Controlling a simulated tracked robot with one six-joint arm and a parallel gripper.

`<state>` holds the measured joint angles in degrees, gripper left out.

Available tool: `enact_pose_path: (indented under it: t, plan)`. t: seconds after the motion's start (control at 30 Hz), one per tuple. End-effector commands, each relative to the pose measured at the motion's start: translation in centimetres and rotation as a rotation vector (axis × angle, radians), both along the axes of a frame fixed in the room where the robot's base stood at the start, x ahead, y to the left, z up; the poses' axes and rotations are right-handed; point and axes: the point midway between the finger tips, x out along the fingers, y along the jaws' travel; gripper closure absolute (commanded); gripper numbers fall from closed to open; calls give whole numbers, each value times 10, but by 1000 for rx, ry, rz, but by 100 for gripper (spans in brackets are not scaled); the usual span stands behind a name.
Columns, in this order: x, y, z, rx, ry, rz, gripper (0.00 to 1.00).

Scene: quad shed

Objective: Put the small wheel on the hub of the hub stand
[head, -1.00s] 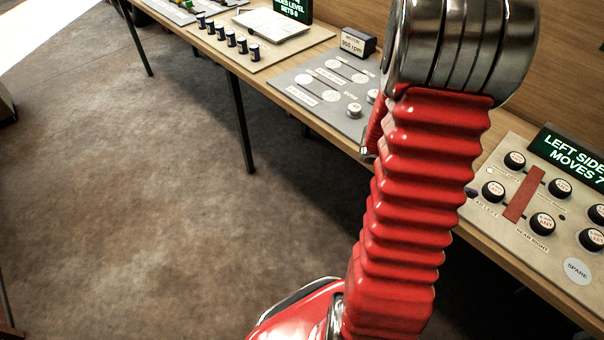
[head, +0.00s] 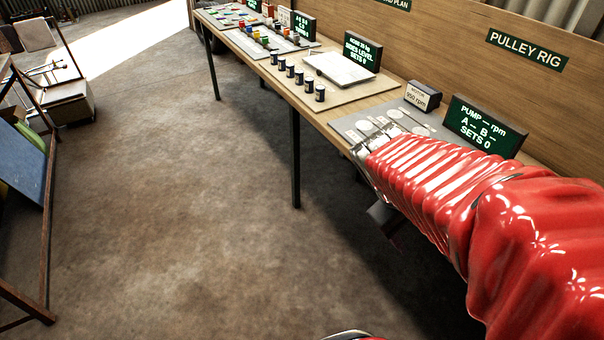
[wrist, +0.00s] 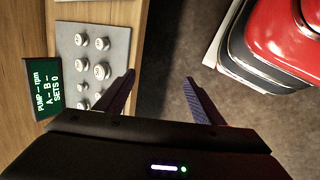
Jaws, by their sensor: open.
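I cannot make out the small wheel or the hub stand with its hub in either view. My gripper (wrist: 162,92) is open and empty in the wrist view. Its two dark fingers are spread over the floor beside the bench edge, near a grey board (wrist: 108,44) with several round pale pieces. In the head view my red arm covers much of the right side, and the gripper's fingers cannot be made out there.
The long bench (head: 262,77) carries the grey pulley board (head: 350,127), a pump display (head: 482,125), a motor block (head: 423,95) and several dark cylinders (head: 298,76). A blue panel in a rack (head: 27,178) stands at the left. The floor (head: 180,210) between is clear.

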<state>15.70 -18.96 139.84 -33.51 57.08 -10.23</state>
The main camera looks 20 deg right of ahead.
Motion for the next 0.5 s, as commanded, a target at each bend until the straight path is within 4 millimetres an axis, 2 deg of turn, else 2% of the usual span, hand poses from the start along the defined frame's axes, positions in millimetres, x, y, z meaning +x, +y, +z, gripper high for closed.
enact_pose_path:
  t: [0.03, 0.2, 0.5]
  plan:
    - [4, 16, 5, 29, -56, -4, 38]
    - [16, 71, 21, 159, -233, -36, 38]
    - [22, 165, 55, 432, -490, -77, 38]
